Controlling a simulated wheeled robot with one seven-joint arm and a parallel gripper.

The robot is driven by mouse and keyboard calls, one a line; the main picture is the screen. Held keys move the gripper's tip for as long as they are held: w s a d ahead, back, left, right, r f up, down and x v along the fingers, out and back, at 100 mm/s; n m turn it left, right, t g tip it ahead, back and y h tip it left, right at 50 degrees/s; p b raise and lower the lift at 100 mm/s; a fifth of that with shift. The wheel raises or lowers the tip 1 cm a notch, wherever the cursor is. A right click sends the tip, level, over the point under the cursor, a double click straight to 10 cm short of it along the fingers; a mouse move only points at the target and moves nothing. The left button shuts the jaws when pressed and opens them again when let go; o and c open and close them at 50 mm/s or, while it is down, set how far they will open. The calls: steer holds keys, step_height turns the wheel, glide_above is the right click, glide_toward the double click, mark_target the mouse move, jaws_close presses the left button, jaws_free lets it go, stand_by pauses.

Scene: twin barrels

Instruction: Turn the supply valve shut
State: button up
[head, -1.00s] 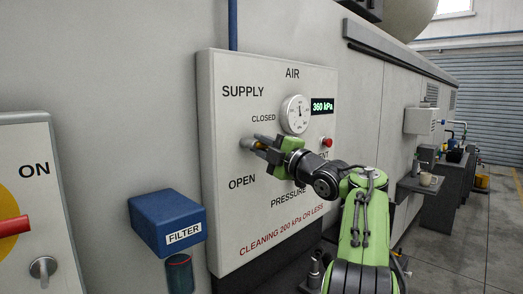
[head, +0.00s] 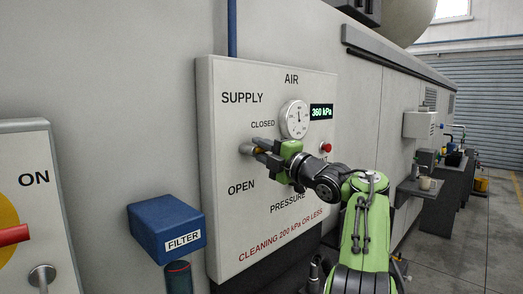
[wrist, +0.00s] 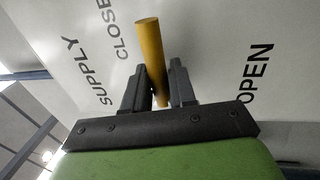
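The supply valve has a yellow handle (head: 246,150) on the grey panel between the CLOSED and OPEN labels. In the head view the handle's end points left, past my fingertips. My gripper (head: 264,150) has one finger above the handle and one below. In the wrist view the yellow handle (wrist: 150,50) stands between the two dark fingers of my gripper (wrist: 160,85). The fingers are close together around it, tight on the left, with a thin gap near the right fingertip. The valve's hub is mostly hidden by my gripper.
The panel (head: 225,235) carries a round gauge (head: 294,119), a display (head: 321,111) reading 360 kPa and a red button (head: 325,147). A blue filter box (head: 165,222) juts out at lower left. A switch panel (head: 35,255) stands at far left.

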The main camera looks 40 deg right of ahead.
steer(key=shift+o, duration=1.1)
steer(key=s+f+b, duration=0.3)
steer(key=s+b, duration=0.2)
steer(key=s, duration=1)
steer(key=shift+s+d+b, duration=0.2)
steer(key=shift+d+b, duration=0.05)
steer(key=shift+b, duration=0.05)
